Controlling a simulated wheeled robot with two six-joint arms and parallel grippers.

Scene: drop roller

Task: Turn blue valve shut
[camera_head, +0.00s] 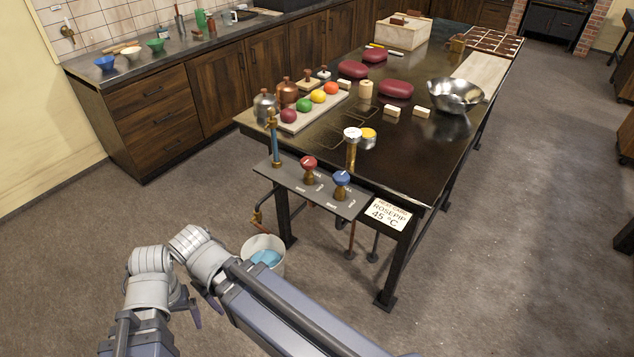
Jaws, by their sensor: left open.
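The blue valve (341,179) is a round blue knob on a brass stem, on the right part of a dark panel (281,177) at the front edge of the table. A red valve (308,163) stands to its left on the same panel. My left gripper (207,311) is at the lower left, low and in front of the table. It is open and empty, well apart from the blue valve, with its fingers partly hidden by my arm. My right gripper is not in view. Markings by the valves are too small to read.
A card (388,213) reading "ROSEPIP 45 °C" hangs right of the panel. A white bucket (279,243) with blue contents stands below it. A brass gauge post (352,157) and a blue-tubed post (275,145) rise near the panel. A metal bowl (455,94) sits on the table (440,150).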

